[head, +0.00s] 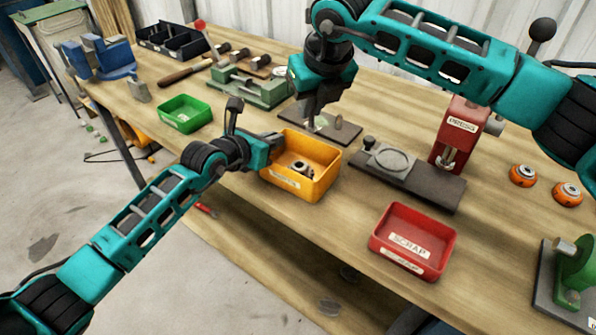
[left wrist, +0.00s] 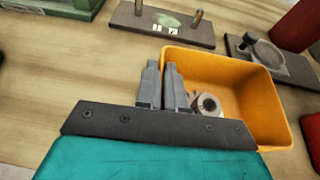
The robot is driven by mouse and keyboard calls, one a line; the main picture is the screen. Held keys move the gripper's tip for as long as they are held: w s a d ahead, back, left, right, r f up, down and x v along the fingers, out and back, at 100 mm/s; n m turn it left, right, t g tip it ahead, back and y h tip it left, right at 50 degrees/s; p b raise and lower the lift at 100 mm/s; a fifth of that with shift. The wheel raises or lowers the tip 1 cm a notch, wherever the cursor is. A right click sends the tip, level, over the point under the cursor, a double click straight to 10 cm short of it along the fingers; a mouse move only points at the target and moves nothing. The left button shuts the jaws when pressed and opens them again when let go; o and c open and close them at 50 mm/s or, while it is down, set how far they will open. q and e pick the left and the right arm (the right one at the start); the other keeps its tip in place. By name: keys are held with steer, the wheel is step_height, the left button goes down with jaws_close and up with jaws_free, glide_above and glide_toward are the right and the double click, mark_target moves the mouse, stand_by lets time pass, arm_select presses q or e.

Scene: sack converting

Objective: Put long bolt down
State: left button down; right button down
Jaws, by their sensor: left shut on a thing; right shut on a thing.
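My left gripper (head: 280,141) is shut on the left wall of the orange bin (head: 318,187). In the left wrist view its two fingers (left wrist: 163,88) are close together at the rim of the orange bin (left wrist: 277,118), one on each side. A round metal part with a hole (left wrist: 207,104) lies in the bin. My right gripper (head: 318,112) points down over a dark plate with posts (head: 346,133), behind the bin. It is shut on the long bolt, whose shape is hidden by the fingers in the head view.
A red scrap tray (head: 440,262) stands right of the bin, near the front edge. A dark fixture with a round disc (head: 432,187) and a red press (head: 456,140) stand behind it. A green tray (head: 184,113) is at left. Bare tabletop (head: 500,225) lies at right.

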steer(key=shift+d+f+m, duration=0.15)
steer(key=shift+f+m, duration=0.05)
steer(key=shift+m, duration=0.1)
step_height(320, 180, down, 10)
steer(key=shift+r, duration=0.15)
steer(key=shift+f, duration=0.3)
steer(key=c, duration=1.2)
jaws_free()
steer(key=shift+s+r, duration=0.1)
steer(key=shift+r, duration=0.45)
steer(key=v, duration=1.1)
steer(key=shift+s+r, duration=0.25)
